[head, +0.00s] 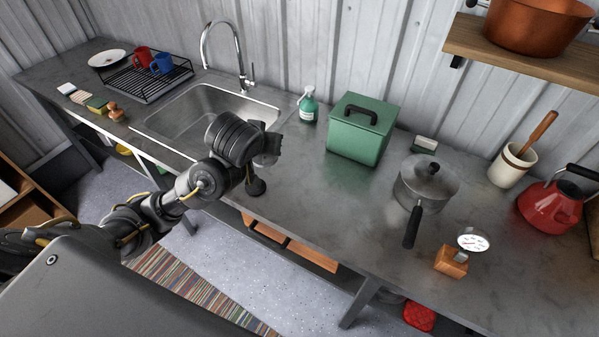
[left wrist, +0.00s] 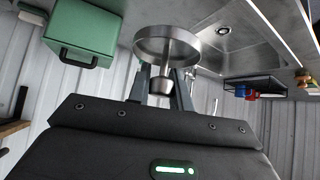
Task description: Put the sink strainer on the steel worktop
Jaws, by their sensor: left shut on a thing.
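The sink strainer (left wrist: 167,46) is a round steel cup with a stem and knob, seen close up in the left wrist view. My left gripper (left wrist: 161,82) is shut on its knob, one finger on each side. In the head view my left gripper (head: 257,177) is over the front part of the steel worktop (head: 300,205), right of the sink and in front of the green box. The strainer is hard to make out there, and I cannot tell whether it touches the worktop. My right gripper is not in view.
The sink (head: 190,118) with its tap is left of my gripper. A green box (head: 360,130), a soap bottle (head: 308,105) and a lidded saucepan (head: 424,185) stand to the right. A dial thermometer (head: 472,240) stands farther right. The worktop between sink and saucepan is clear in front.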

